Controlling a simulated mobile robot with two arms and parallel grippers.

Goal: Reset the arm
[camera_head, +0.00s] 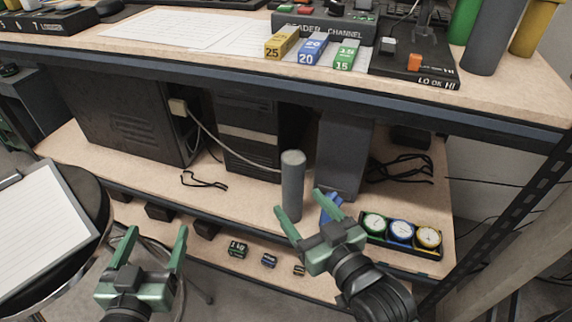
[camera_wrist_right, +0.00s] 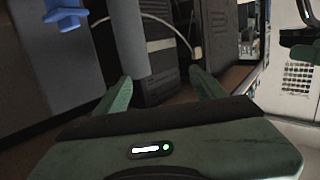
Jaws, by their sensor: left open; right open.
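My right gripper (camera_head: 302,206) is open, in front of the lower shelf, with its green fingers pointing up towards an upright grey cylinder (camera_head: 292,182). In the right wrist view my right gripper (camera_wrist_right: 160,82) has its fingers spread with nothing held between them. The cylinder (camera_wrist_right: 127,38) shows there beyond the left finger; whether a finger touches it I cannot tell. My left gripper (camera_head: 156,236) is open and empty at the lower left, in front of the shelves. No separate arm stands out as the task's object.
The workbench (camera_head: 130,50) edge overhangs the lower shelf (camera_head: 235,200). A black tray with round gauges (camera_head: 401,232) and a blue object (camera_head: 331,206) lie near my right gripper. A round stool (camera_head: 92,195) with a clipboard (camera_head: 40,225) stands at left. Numbered blocks (camera_head: 312,50) sit on the bench.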

